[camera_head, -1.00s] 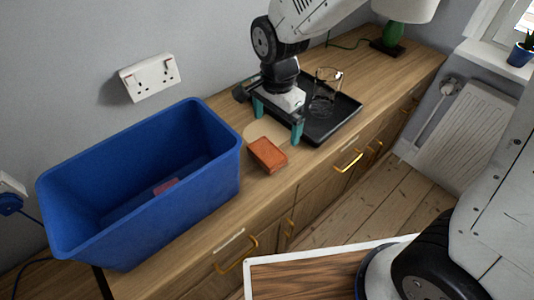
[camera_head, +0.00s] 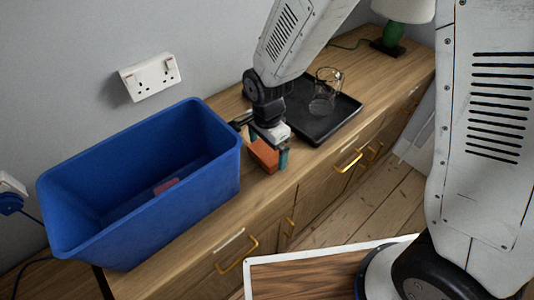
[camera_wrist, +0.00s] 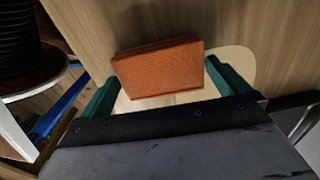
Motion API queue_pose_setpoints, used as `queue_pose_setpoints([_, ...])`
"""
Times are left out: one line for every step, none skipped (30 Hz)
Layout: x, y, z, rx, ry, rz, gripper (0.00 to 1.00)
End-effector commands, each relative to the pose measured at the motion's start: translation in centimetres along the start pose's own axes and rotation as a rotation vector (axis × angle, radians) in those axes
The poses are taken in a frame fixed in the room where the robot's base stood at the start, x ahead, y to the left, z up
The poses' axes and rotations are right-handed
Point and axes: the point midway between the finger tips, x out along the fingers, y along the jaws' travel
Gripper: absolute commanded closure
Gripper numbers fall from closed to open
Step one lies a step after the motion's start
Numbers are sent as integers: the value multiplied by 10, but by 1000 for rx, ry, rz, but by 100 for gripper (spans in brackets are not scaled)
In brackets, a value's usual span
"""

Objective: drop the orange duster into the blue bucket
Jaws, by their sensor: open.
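The orange duster (camera_head: 262,155) is a small block on the wooden sideboard, just right of the blue bucket. My gripper (camera_head: 267,149) is open and pointed down over it, with a green finger on either side; the gripper hides part of the duster. In the wrist view the duster (camera_wrist: 158,70) lies between the two open fingers (camera_wrist: 160,84), with visible gaps at its sides. The large blue bucket (camera_head: 150,221) stands on the sideboard at left. A small reddish item (camera_head: 165,186) lies inside it.
A black tray (camera_head: 318,132) with a clear glass jug (camera_head: 325,90) on it lies right of my gripper. A lamp with a green base (camera_head: 393,35) stands at the far end. A round pale mat (camera_wrist: 237,62) shows beside the duster.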

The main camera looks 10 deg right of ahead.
Motion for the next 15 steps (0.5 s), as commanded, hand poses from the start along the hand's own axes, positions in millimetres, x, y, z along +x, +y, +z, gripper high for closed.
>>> queue_pose_setpoints([0,0,0,0,0,0,0])
queue_pose_setpoints([0,0,0,0,0,0,6])
queue_pose_setpoints([0,0,0,0,0,0,17])
queue_pose_setpoints([0,0,0,0,0,0,25])
queue_pose_setpoints([0,0,0,0,0,0,27])
queue_pose_setpoints([0,0,0,0,0,0,27])
queue_pose_setpoints([0,0,0,0,0,0,28])
queue_pose_setpoints([0,0,0,0,0,0,31])
queue_pose_setpoints([0,0,0,0,0,0,31])
queue_pose_setpoints([0,0,0,0,0,0,31])
queue_pose_setpoints([0,0,0,0,0,0,31])
queue_pose_setpoints([0,0,0,0,0,0,31])
queue_pose_setpoints([-1,0,0,0,0,0,31])
queue_pose_setpoints([-1,0,0,0,0,0,31])
queue_pose_setpoints([-2,0,0,0,0,0,31])
